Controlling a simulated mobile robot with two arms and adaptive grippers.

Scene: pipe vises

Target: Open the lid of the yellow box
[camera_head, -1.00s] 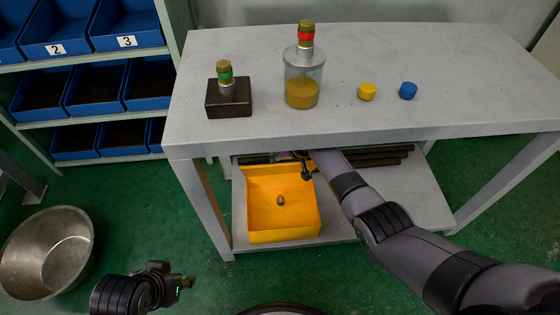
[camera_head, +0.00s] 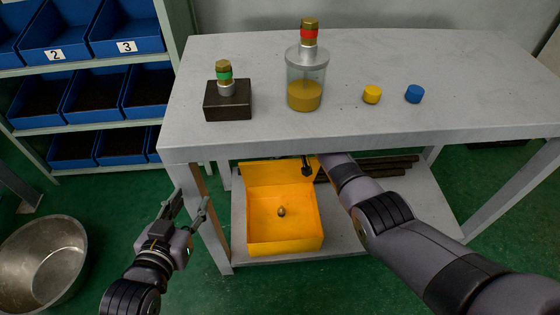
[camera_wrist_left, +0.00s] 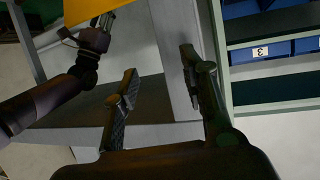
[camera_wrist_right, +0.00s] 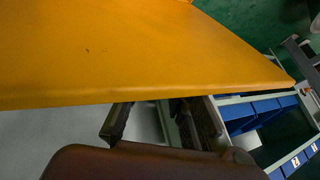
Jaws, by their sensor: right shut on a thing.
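The yellow box (camera_head: 285,247) stands on the shelf under the table. Its lid (camera_head: 275,173) is raised at the back, so the inside shows, with a small brass-coloured piece (camera_head: 281,211) on the floor. My right gripper (camera_head: 308,168) is at the lid's right end, partly hidden under the tabletop. The right wrist view shows the lid (camera_wrist_right: 150,55) large, its edge covering parts of the shut fingers. My left gripper (camera_head: 191,203) is open and empty beside the table's left front leg, left of the box. Its spread fingers also show in the left wrist view (camera_wrist_left: 160,70).
Dark pipes (camera_head: 385,168) lie behind the box. A metal basin (camera_head: 42,260) is at the left.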

